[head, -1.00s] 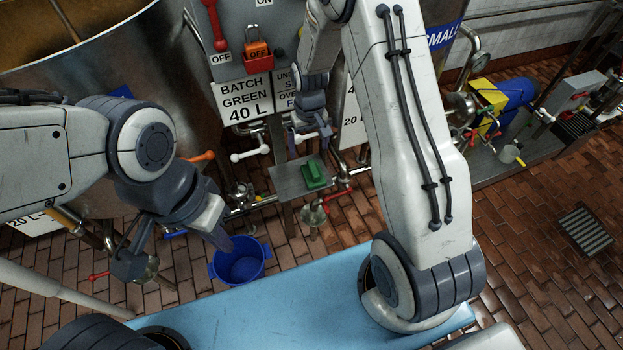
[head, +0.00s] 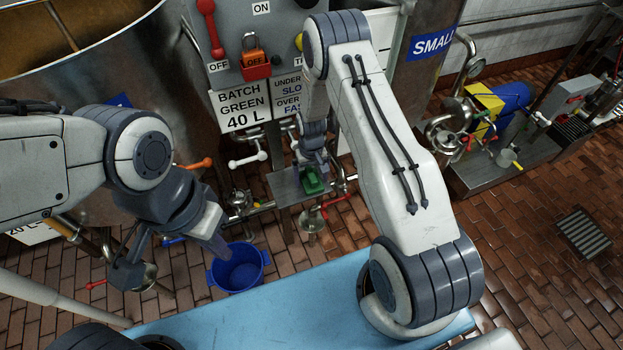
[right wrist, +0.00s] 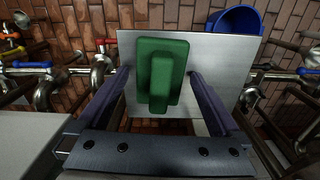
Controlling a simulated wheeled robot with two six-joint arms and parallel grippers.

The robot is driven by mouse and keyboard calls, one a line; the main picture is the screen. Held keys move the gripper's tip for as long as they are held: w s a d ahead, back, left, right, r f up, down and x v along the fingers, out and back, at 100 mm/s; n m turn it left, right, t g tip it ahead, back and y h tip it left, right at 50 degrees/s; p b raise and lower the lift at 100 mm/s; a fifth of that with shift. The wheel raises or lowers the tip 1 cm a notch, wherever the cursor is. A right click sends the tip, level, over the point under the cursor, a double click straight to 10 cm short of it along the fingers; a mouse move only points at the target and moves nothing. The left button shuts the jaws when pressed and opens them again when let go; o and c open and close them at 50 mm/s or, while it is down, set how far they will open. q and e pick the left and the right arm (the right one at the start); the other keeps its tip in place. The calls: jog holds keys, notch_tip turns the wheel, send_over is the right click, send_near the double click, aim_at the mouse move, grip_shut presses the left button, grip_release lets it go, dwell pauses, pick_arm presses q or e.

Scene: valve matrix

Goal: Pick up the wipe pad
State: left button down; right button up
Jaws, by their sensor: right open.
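The wipe pad is a green block with a raised grip bar (right wrist: 160,80). It lies on a small grey metal shelf (right wrist: 225,65). In the head view the pad (head: 313,182) is partly hidden by my right gripper (head: 312,165), which is just above it. In the right wrist view my right gripper (right wrist: 158,76) is open, with one finger on each side of the pad; I see no contact. My left gripper (head: 215,240) hangs near the blue bucket, away from the pad; its jaw opening is unclear.
A blue bucket (head: 238,270) stands on the brick floor left of the shelf. Pipes and valves with white (head: 248,158), orange (head: 195,164) and red (head: 335,205) handles surround the shelf. A control panel with a red lock (head: 255,65) rises behind.

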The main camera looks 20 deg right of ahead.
aim_at(311, 174)
jog(key=c, duration=1.3)
jog(key=shift+r, duration=0.1)
jog(key=shift+w+r, duration=0.1)
jog(key=shift+r, duration=0.45)
notch_tip(311, 174, up, 3)
jog(key=shift+f, duration=0.1)
jog(key=s+d+r, duration=0.6)
jog(key=s+r, duration=0.1)
jog(key=s, duration=0.3)
jog(key=shift+b, duration=0.45)
jog(key=shift+d, duration=0.1)
